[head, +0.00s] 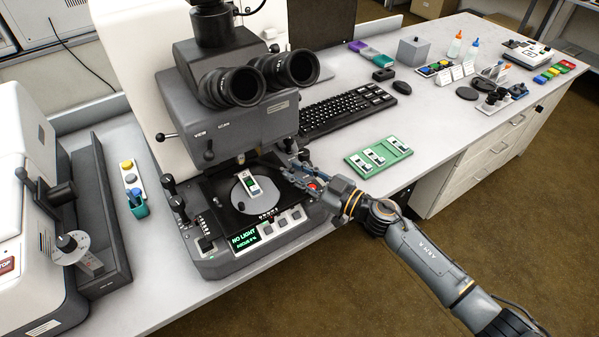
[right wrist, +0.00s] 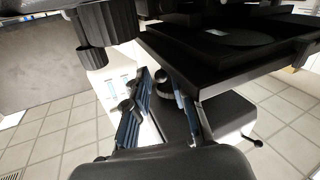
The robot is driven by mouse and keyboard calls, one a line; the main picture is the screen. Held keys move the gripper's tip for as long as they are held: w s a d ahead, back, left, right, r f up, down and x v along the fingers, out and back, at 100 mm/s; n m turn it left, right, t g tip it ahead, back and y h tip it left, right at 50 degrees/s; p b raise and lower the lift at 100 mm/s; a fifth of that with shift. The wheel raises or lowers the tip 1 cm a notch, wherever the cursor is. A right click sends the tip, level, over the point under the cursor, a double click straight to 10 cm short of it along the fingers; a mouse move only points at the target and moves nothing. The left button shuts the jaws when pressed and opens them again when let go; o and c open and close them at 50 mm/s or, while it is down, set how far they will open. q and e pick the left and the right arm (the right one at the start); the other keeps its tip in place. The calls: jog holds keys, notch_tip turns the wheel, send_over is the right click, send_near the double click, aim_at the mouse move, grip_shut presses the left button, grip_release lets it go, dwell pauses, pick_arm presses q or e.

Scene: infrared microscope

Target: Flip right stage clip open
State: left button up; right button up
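The infrared microscope (head: 225,110) stands on the bench, with its dark stage (head: 222,197) below the binocular head. A slide (head: 247,182) with a green patch lies on the pale round plate at the stage's middle. The right stage clip is too small to make out. My right gripper (head: 291,172) is at the right edge of the stage, apart from the slide. In the right wrist view my right gripper (right wrist: 163,88) has its fingers apart, with a dark round knob between or behind them, below the stage edge (right wrist: 200,65). My left gripper is not in view.
A green slide holder (head: 379,157) lies right of my right gripper. A keyboard (head: 345,109) lies behind it. A control panel with a "NO LIGHT" display (head: 243,239) fronts the microscope. Another instrument (head: 30,230) stands at left. Bare bench lies around the green holder.

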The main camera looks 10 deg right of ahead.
jog(key=shift+s+d, duration=0.15)
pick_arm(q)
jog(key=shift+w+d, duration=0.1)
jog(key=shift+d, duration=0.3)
pick_arm(e)
jog(key=v, duration=1.1)
jog(key=shift+d, duration=0.3)
jog(key=shift+s, duration=0.15)
